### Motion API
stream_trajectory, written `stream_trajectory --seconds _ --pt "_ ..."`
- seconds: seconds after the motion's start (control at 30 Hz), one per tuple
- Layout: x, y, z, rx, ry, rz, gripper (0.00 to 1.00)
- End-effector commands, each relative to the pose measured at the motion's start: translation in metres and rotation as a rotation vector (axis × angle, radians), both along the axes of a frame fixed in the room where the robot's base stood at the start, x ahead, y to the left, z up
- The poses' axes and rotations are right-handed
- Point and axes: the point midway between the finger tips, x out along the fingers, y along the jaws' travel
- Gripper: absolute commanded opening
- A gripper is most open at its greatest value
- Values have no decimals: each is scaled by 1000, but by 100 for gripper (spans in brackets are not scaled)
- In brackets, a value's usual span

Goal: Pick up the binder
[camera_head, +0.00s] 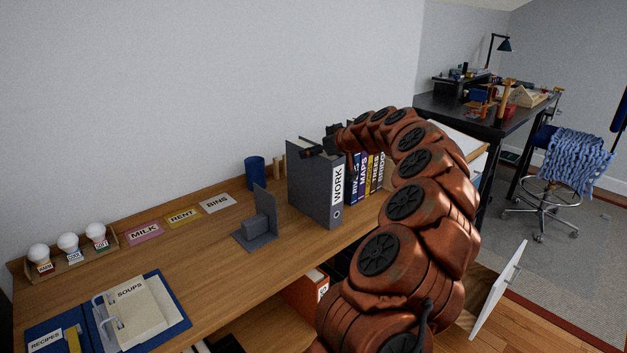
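A grey binder (313,187) labelled WORK stands upright on the wooden desk, at the left end of a row of books. My arm arches over from the right. My gripper (314,150), small and dark, is at the binder's top edge. It overlaps the binder in this view, and I cannot tell whether it touches it. The fingers are too small and dark to show whether they are open or shut. A blue binder (179,309) lies open at the front left, with SOUPS pages in it.
Books (357,178) stand right of the grey binder, partly behind my arm. A grey bookend (259,226) and blue cup (255,172) are to its left. Labelled cards (182,216) and a rack of white-topped jars (68,244) lie further left. An orange binder (306,294) is below the desk.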

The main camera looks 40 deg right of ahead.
Motion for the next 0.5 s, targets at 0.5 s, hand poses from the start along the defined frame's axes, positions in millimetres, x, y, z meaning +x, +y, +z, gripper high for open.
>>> stream_trajectory --seconds 0.5 --pt "1 0 -1 1 0 0 56"
